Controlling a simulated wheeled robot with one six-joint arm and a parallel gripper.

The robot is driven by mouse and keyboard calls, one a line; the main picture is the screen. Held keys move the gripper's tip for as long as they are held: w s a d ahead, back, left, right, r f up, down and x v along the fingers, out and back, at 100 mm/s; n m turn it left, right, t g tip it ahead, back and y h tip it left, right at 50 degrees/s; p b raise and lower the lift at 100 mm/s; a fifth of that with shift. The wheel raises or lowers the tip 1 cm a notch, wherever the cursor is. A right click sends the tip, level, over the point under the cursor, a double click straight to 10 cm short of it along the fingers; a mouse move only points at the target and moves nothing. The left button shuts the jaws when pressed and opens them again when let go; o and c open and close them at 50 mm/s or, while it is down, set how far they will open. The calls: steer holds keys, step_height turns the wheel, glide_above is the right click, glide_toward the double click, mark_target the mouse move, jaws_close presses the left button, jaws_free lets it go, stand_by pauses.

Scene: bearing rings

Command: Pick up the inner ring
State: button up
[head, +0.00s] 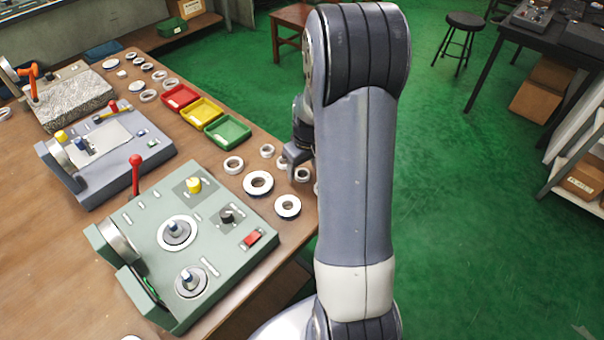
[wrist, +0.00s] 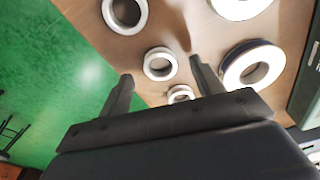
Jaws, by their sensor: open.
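Several pale rings lie flat on the wooden table; none is marked as the inner ring, so I cannot tell which one is meant. In the wrist view my gripper (wrist: 161,69) is open and empty, its two fingers pointing down toward the table. A small plain ring (wrist: 147,66) shows between the fingertips, apart from them as far as I can see. A smaller ring (wrist: 180,89) is partly hidden by the gripper body. A larger dark-edged ring (wrist: 231,75) lies right of the fingers. In the head view my gripper (head: 290,158) is near the table's right edge, partly hidden by my arm.
Two dark-edged rings (head: 247,185) and smaller plain rings (head: 226,165) lie close together here. Red, yellow and green trays (head: 231,144) and a grey-green control panel (head: 150,230) stand to the left. The table's right edge is close, with green floor (head: 450,200) beyond.

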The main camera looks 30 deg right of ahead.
steer(key=shift+w+f, duration=0.1)
steer(key=shift+f, duration=0.75)
steer(key=c, duration=1.1)
